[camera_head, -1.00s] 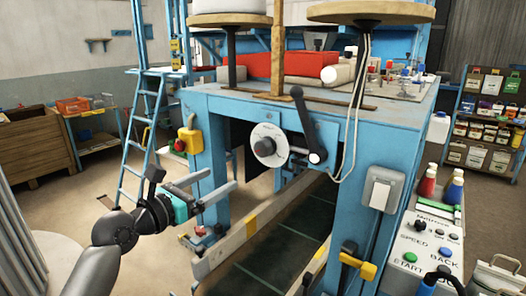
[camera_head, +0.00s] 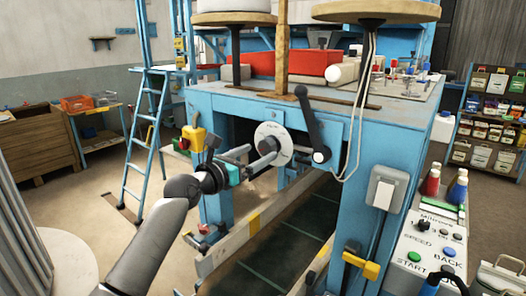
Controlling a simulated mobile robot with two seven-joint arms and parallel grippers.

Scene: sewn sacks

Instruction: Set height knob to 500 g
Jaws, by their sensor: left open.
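The height knob is a dark knob (camera_head: 269,145) on a round white dial plate (camera_head: 284,134) on the front of the blue machine. The dial's marks are too small to read. My left gripper (camera_head: 261,153) is open, with its two grey fingers pointing at the dial from the left. The fingertips are at the knob, one at its left and one at its lower front. They partly cover the dial, and I cannot tell whether they touch the knob. My right gripper is not in view.
A black lever (camera_head: 310,125) stands just right of the dial. A conveyor (camera_head: 285,237) runs below. A control panel (camera_head: 425,240) with START and BACK buttons is at the right.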

